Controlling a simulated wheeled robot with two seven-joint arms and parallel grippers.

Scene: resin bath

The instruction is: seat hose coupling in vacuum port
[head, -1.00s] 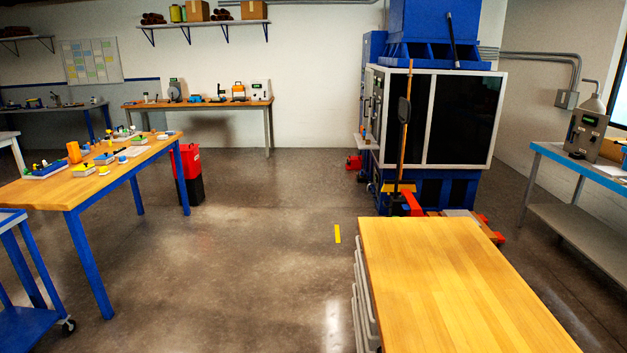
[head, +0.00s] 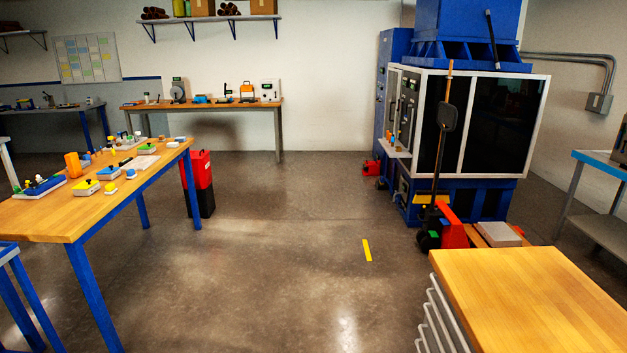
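Neither of my grippers shows in the head view. I cannot make out a hose coupling or a vacuum port at this distance. A large blue and white machine (head: 470,110) with dark front panels stands at the back right. A small shelf on its left side (head: 396,147) carries a few tiny items. A wooden table with blue legs (head: 60,228) stands at the left, with several small coloured parts and an orange cup (head: 73,164) on it.
A wood-topped drawer cabinet (head: 535,300) fills the lower right. A red pallet truck (head: 450,228) stands in front of the machine. A red and black bin (head: 200,180) is beside the left table. Open floor (head: 290,240) lies in the middle, with a yellow strip (head: 367,250).

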